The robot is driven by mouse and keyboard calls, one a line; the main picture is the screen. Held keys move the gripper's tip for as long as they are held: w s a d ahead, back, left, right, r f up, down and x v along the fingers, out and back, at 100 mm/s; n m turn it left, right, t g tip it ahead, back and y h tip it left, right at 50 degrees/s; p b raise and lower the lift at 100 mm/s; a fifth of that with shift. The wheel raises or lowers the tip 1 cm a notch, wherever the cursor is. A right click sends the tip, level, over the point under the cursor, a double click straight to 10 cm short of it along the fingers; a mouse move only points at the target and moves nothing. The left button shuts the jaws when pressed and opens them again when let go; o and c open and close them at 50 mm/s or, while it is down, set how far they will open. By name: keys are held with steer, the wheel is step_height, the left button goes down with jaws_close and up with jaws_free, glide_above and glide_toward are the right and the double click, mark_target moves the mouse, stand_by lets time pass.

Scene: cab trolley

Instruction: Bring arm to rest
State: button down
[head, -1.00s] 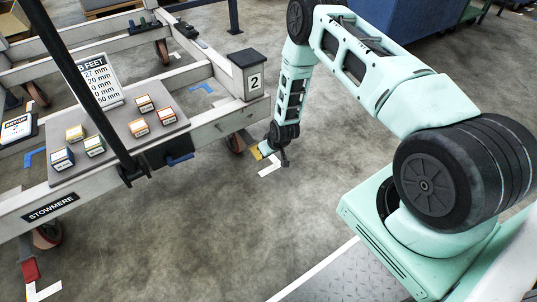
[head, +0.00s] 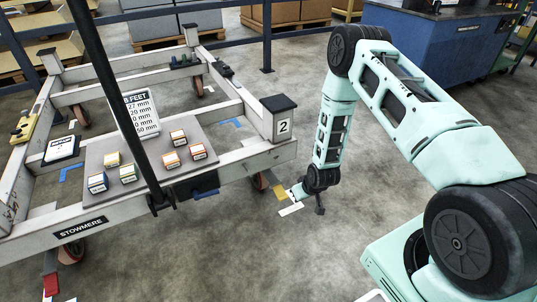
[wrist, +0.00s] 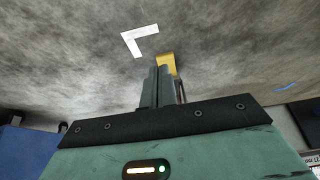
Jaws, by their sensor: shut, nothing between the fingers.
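My gripper (head: 320,208) hangs low at the end of my folded arm, to the right of the trolley's corner post marked 2 (head: 283,127). It is apart from the trolley, over bare floor. In the wrist view my gripper's fingers (wrist: 160,86) are together with nothing between them. Beyond them are a white L-shaped floor mark (wrist: 140,38) and a yellow patch (wrist: 166,63). My arm bends at a high elbow and comes down to the gripper.
The white trolley frame (head: 255,150) carries a grey board (head: 150,170) with several small boxes and a sign (head: 142,112). A dark upright pole crosses in front. A blue cabinet (head: 440,50) stands behind my arm. The floor (head: 240,240) in front is clear.

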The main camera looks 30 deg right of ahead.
steer(key=s+a+r+n+g+y, duration=0.1)
steer(key=a+r+n, duration=0.1)
steer(key=a+r, duration=0.8)
steer(key=s+a+r+n+g+y, duration=0.1)
steer(key=s+a+r, duration=0.1)
steer(key=a+r, duration=0.85)
steer(key=s+a+r+n+g+h, duration=0.1)
steer(key=s+a+r+n, duration=0.1)
steer(key=s+r, duration=0.9)
steer(key=s+a+r+n+g+h, duration=0.1)
steer(key=s+a+r+n+g, duration=0.1)
steer(key=s+r, duration=0.9)
step_height(320, 180, up, 29)
steer(key=s+p, duration=0.2)
steer(key=p, duration=2.9)
steer(key=shift+s+d, duration=0.15)
steer(key=shift+s, duration=0.15)
